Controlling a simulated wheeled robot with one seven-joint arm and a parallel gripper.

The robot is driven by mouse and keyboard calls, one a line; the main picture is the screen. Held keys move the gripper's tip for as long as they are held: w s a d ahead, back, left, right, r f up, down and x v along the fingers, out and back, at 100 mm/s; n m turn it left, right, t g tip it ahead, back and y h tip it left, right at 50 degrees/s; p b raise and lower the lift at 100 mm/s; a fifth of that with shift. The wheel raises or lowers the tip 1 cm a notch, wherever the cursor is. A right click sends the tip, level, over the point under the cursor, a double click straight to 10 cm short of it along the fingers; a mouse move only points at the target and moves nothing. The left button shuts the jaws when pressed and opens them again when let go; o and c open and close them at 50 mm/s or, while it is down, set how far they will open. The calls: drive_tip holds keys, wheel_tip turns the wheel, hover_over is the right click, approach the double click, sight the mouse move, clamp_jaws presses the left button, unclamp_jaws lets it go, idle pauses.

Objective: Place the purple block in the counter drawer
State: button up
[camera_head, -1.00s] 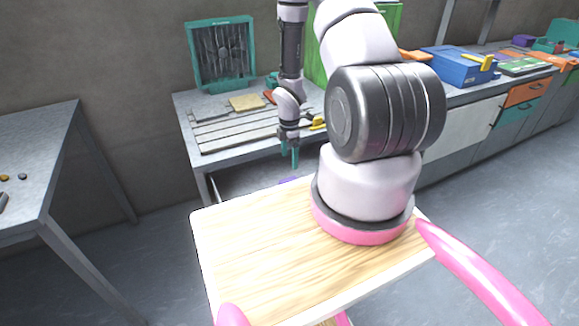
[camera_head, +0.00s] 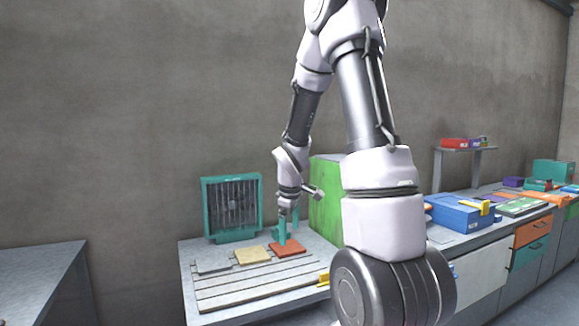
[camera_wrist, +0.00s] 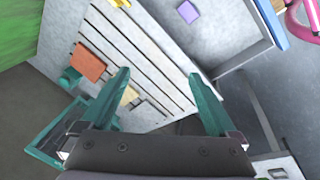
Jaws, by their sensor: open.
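A small purple block (camera_wrist: 188,12) lies on the floor of an open grey drawer (camera_wrist: 222,48), in the upper part of the wrist view. Neither the block nor the drawer shows in the head view now. My gripper (camera_wrist: 159,76) is open, its two teal fingers apart with nothing between them. In the head view my gripper (camera_head: 289,228) points down above the counter (camera_head: 250,312), near a red tile (camera_head: 287,250). In the wrist view the block is clear of both fingers.
A teal slatted unit (camera_head: 232,207) and a tall green box (camera_head: 326,205) stand at the counter's back. A yellow tile (camera_head: 252,256) lies beside the red one. A blue box (camera_head: 460,214) sits on the right counter. A grey table (camera_head: 40,280) stands left.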

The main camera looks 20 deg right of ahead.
drive_tip(key=s+a+r+m+t+y, duration=0.1)
drive_tip(key=s+a+r+m, duration=0.2)
drive_tip(key=s+r, duration=0.4)
drive_tip(key=s+a+r+m+t+y, duration=0.1)
drive_tip(key=s+a+r+m+t, duration=0.1)
drive_tip(key=s+r+m, duration=0.3)
drive_tip(key=s+a+r+m+t+y, duration=0.1)
drive_tip(key=s+a+r+m, duration=0.3)
drive_tip(key=s+r, duration=0.4)
wheel_tip(320, 180, up, 3)
drive_tip(key=shift+s+r, duration=0.15)
drive_tip(key=shift+s, duration=0.15)
